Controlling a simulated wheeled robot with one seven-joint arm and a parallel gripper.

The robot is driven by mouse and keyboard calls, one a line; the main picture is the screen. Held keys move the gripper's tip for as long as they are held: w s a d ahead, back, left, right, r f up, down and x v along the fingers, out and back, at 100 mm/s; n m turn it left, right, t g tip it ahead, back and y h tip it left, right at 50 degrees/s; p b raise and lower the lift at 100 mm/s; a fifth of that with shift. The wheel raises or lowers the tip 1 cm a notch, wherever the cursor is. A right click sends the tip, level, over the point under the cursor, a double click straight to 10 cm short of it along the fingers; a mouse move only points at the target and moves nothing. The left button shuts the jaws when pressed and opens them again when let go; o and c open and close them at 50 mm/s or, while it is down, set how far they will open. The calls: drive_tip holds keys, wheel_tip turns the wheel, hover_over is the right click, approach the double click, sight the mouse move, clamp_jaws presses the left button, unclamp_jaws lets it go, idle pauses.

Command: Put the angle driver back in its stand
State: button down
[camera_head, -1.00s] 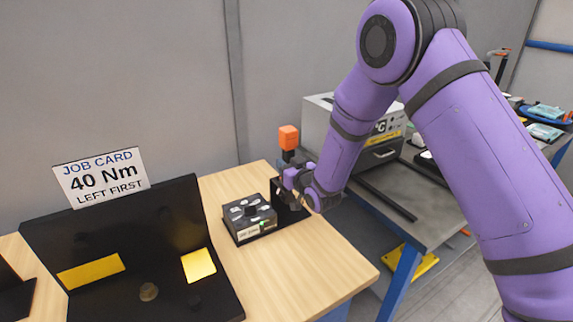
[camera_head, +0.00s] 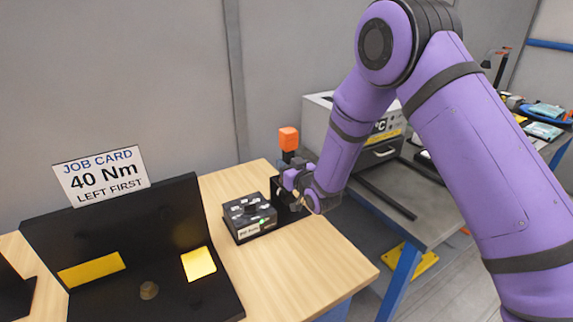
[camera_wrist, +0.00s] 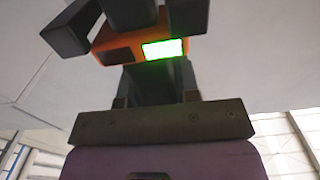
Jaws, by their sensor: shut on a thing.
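The angle driver (camera_head: 289,139) has an orange top and a dark body. It stands upright at the right part of the wooden bench, at a black holder, likely its stand (camera_head: 280,203). My gripper (camera_head: 291,182) is shut on the driver's dark body below the orange top. In the wrist view the driver's orange part (camera_wrist: 120,48) with a lit green display shows between the dark fingers. The driver's lower end is hidden behind my gripper, so I cannot tell whether it is seated in the stand.
A black box with labelled slots (camera_head: 249,217) stands just left of my gripper. A black fixture (camera_head: 190,225) with yellow pads and a job card (camera_head: 101,174) stands further left. A grey oven-like unit (camera_head: 318,122) is behind on the right. The bench front (camera_head: 300,265) is clear.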

drive_tip(key=shift+f, duration=0.25)
idle(0.4)
drive_tip(key=c, duration=0.8)
unclamp_jaws()
drive_tip(key=shift+c, duration=0.2)
drive_tip(key=shift+o, duration=0.3)
drive_tip(key=shift+f, duration=0.2)
drive_tip(key=v, duration=1)
drive_tip(key=d+r+m+g+h, duration=0.1)
drive_tip(key=d+r+h, duration=0.3)
drive_tip(key=d+r, duration=0.55)
drive_tip(key=s+d+r+m+g+h, duration=0.25)
drive_tip(key=s+d+r, duration=0.35)
drive_tip(key=d+r, duration=0.4)
drive_tip(key=s+d+r+m+g+h, duration=0.1)
drive_tip(key=s+d+r+g, duration=0.1)
drive_tip(key=s, duration=0.7)
drive_tip(key=s+d+r+m+g+h, duration=0.1)
drive_tip(key=s+d+r+g, duration=0.1)
drive_tip(key=s, duration=0.8)
drive_tip(key=s+d+r+m+g+h, duration=0.1)
drive_tip(key=s+d+r+g, duration=0.1)
drive_tip(key=s+d, duration=0.3)
drive_tip(key=s+r, duration=0.1)
drive_tip(key=s, duration=0.3)
drive_tip(key=shift+d+r, duration=0.3)
drive_tip(key=shift+d, duration=0.05)
